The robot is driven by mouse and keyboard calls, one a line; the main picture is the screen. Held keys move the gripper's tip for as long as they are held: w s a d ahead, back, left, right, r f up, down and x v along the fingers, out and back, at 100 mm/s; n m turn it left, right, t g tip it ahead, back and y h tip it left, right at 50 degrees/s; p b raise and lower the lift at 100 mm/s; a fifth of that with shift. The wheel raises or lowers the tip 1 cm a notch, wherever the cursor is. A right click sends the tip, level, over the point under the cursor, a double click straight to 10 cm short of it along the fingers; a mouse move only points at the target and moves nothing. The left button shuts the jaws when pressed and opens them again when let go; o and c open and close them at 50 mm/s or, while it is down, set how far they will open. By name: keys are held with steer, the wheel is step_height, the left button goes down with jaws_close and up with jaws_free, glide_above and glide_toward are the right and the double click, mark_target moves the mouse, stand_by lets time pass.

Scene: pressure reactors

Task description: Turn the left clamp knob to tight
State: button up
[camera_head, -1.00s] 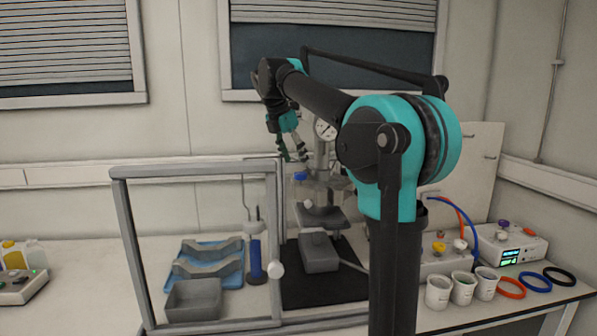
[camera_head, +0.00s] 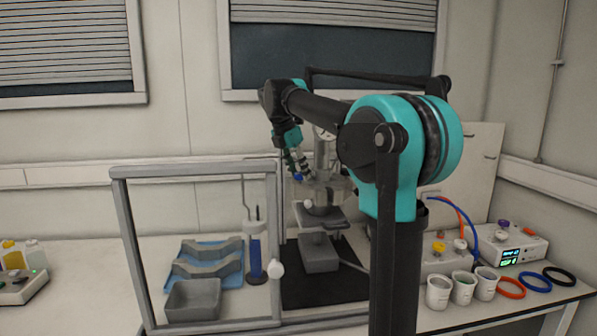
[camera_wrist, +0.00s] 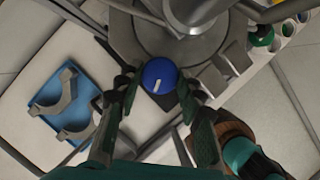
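The left clamp knob (camera_wrist: 160,75) is round and blue with a white pointer mark, on the side of the grey metal reactor (camera_wrist: 180,38). In the head view the blue knob (camera_head: 298,177) shows only in part, at my gripper's tips. My gripper (camera_wrist: 160,90) is open, with one dark finger on each side of the knob and a small gap visible on both sides. In the head view my gripper (camera_head: 303,172) reaches down to the reactor's upper left side (camera_head: 330,186). Whether the fingertips are level with the knob I cannot tell.
A framed clear shield (camera_head: 124,230) with a white handle (camera_head: 276,268) stands at the front left. Behind it are a blue tray (camera_head: 232,277) with grey cradles, a grey bin (camera_head: 192,298) and a blue cylinder (camera_head: 255,258). White cups (camera_head: 438,292) and coloured rings (camera_head: 511,288) lie at right.

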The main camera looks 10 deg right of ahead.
steer(key=c, duration=0.3)
steer(key=m, duration=0.2)
steer(key=m+g, duration=0.1)
steer(key=shift+w+a+m+h, duration=0.1)
steer(key=shift+w+m+h, duration=0.1)
steer(key=shift+m+h, duration=0.15)
steer(key=shift+w+m+g, duration=0.1)
steer(key=shift+m+g, duration=0.8)
steer(key=shift+m, duration=0.95)
steer(key=o, duration=1.2)
steer(key=shift+c, duration=0.2)
